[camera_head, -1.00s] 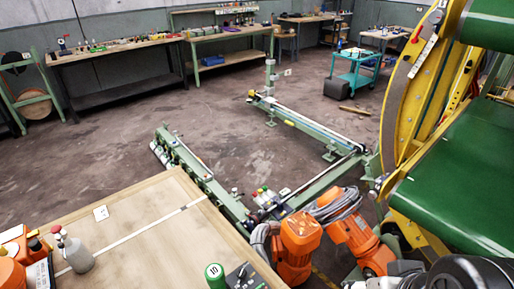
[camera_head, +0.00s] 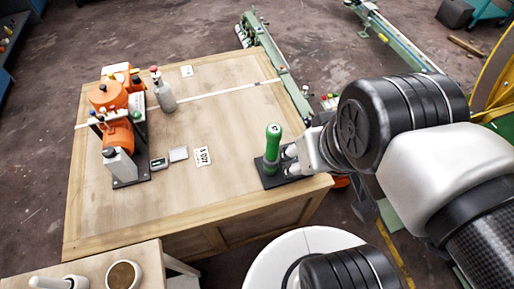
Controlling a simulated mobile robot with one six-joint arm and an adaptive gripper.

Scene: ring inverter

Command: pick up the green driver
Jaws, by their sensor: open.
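The green driver (camera_head: 272,145) stands upright on a dark base plate (camera_head: 268,180) near the right front corner of the wooden table (camera_head: 225,205). My arm reaches in from the right. My gripper (camera_head: 290,160) is beside the driver, just to its right and close to it. The gripper is open. The fingers are small in this view, and I cannot tell whether they touch the driver.
An orange machine (camera_head: 110,95) on a dark plate stands at the table's left, with a grey bottle (camera_head: 164,92) beside it. A label card (camera_head: 202,157) and small boxes lie mid-table. A second table (camera_head: 100,270) with a cup (camera_head: 123,275) is at lower left.

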